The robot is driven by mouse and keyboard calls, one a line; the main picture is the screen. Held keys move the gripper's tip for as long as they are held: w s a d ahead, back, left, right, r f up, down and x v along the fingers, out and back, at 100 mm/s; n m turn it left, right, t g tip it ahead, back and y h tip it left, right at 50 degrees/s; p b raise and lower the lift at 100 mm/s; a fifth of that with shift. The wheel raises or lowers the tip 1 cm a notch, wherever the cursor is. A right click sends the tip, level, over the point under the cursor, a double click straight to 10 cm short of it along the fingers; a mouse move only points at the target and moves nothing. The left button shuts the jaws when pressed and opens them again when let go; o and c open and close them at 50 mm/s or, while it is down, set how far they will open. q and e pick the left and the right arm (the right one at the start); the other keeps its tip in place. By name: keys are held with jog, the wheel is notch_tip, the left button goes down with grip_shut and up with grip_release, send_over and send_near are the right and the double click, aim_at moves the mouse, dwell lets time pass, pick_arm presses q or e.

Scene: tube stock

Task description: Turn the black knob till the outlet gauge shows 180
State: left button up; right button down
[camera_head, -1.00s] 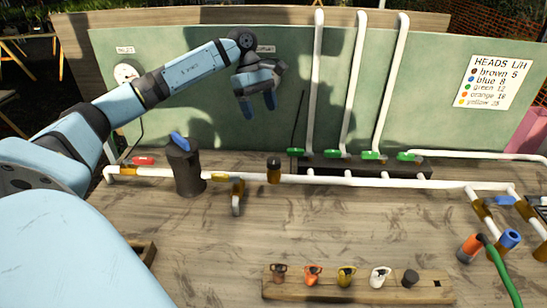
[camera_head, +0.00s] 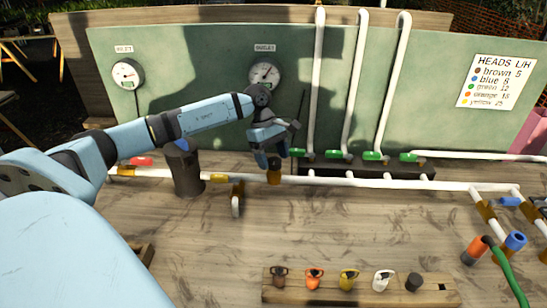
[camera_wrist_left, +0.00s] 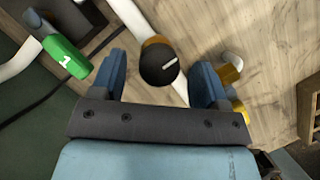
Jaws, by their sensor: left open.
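The black knob (camera_wrist_left: 159,63) shows in the left wrist view as a round cap with a white pointer line. It sits on a brass-coloured body (camera_head: 274,178) on the white pipe. My left gripper (camera_head: 272,158) is open above the knob and hides most of it in the head view. In the left wrist view the two blue fingers (camera_wrist_left: 161,78) stand on either side of the knob with gaps. The outlet gauge (camera_head: 265,75) hangs on the green board; its reading is too small to tell. My right gripper is not in view.
The inlet gauge (camera_head: 127,73) is at the left. A dark cylinder (camera_head: 185,172) with a blue top stands left of the knob. Green valves (camera_head: 332,154) and upright white pipes are close on the right. A wooden rack (camera_head: 330,293) of coloured heads lies in front.

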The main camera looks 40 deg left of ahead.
pick_arm(q)
jog(key=shift+d+f, duration=0.15)
jog(key=shift+f, duration=0.15)
jog(key=c, duration=0.9)
